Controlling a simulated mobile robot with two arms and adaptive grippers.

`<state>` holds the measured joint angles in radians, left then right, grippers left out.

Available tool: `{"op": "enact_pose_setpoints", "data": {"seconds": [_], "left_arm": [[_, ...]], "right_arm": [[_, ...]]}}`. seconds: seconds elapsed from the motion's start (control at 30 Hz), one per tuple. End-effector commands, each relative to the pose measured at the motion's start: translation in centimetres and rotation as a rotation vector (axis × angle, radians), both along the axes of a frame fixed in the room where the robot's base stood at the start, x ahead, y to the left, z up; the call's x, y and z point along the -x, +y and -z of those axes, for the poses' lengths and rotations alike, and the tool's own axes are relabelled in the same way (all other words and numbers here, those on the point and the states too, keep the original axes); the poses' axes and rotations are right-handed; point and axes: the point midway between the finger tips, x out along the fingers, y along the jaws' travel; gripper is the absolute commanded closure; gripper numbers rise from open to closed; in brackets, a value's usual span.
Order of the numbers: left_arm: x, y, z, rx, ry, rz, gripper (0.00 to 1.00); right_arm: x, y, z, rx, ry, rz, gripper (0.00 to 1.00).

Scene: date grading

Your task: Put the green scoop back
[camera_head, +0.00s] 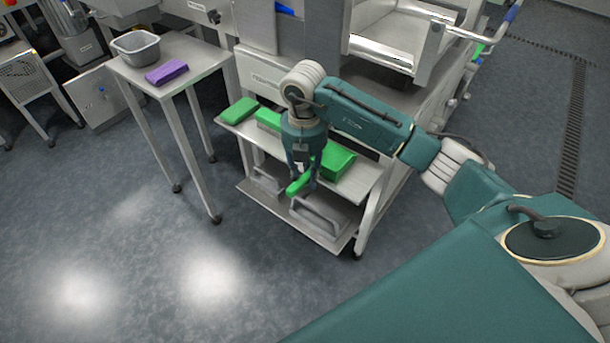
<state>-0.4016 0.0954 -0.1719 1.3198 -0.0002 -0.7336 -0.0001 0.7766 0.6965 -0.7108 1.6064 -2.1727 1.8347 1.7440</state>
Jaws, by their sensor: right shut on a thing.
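The green scoop (338,161) is at the front of a steel cart, over its upper shelf (361,184). A bright green handle-like part (298,186) shows between the fingers of my right gripper (301,183), which points down and is shut on it. The gripper hides where this part joins the wider green body. I cannot tell whether the scoop touches the shelf. My left gripper is not in view.
A green block (238,110) and another green piece (268,118) lie on the upper shelf to the left. A lower shelf holds metal handled pieces (317,214). A side table (200,56) carries a grey tub (136,46) and a purple block (167,72). The floor in front is clear.

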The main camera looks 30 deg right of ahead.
Motion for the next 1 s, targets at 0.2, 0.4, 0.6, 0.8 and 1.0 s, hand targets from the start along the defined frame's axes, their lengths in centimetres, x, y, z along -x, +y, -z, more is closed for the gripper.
{"op": "enact_pose_setpoints", "data": {"seconds": [0.2, 0.4, 0.6, 0.8, 1.0], "left_arm": [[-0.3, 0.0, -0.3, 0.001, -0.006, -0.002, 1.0], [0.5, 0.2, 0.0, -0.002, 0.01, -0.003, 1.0], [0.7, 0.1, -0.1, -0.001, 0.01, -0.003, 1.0], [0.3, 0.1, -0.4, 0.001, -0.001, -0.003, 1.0], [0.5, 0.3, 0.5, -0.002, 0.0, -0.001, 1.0]], "right_arm": [[-0.1, 0.0, -0.1, 0.0, -0.003, 0.0, 1.0], [0.0, 0.0, 0.2, -0.001, -0.002, 0.0, 0.63], [0.0, 0.0, 0.2, -0.001, -0.002, 0.0, 0.56], [-0.1, 0.0, -0.3, -0.001, -0.003, 0.0, 0.56], [-0.2, 0.1, -3.6, -0.001, -0.008, 0.0, 0.56]]}}
